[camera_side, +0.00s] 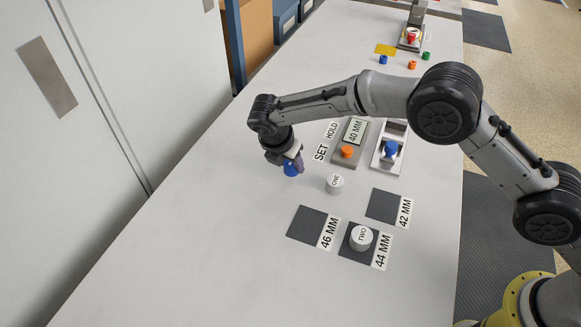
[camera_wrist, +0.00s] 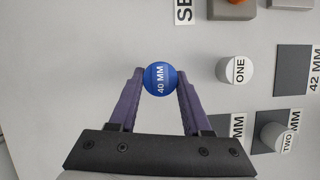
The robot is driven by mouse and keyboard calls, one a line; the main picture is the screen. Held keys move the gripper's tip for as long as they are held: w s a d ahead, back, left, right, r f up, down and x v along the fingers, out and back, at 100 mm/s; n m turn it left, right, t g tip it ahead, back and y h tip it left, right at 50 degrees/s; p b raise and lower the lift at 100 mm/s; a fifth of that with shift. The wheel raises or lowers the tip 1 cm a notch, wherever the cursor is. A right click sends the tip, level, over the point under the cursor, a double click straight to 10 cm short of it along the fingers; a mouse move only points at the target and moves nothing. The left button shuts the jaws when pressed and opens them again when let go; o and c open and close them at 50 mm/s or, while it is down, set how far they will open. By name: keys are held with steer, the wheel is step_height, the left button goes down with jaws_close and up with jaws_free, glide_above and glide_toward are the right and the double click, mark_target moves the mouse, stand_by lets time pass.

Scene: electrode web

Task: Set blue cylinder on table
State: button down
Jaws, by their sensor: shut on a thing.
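A blue cylinder (camera_wrist: 160,79) marked "40 MM" on its top sits between the fingers of my gripper (camera_wrist: 160,84) in the wrist view. My gripper is shut on it. In the side view the blue cylinder (camera_side: 291,169) shows below my gripper (camera_side: 291,160), over the white table (camera_side: 200,230) to the left of the SET label. I cannot tell whether its underside touches the table.
A white cylinder marked ONE (camera_side: 335,184) stands close to the right. A white cylinder marked TWO (camera_side: 361,238) stands on the 44 MM dark pad. The 46 MM pad (camera_side: 307,223) and 42 MM pad (camera_side: 384,206) are bare. An orange knob (camera_side: 347,152) and blue knob (camera_side: 390,148) are behind.

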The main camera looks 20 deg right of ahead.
steer(key=shift+f, duration=1)
steer(key=shift+f, duration=0.2)
steer(key=shift+c, duration=1.8)
jaws_free()
steer(key=shift+r, duration=0.1)
steer(key=v, duration=1.2)
steer(key=shift+r, duration=0.1)
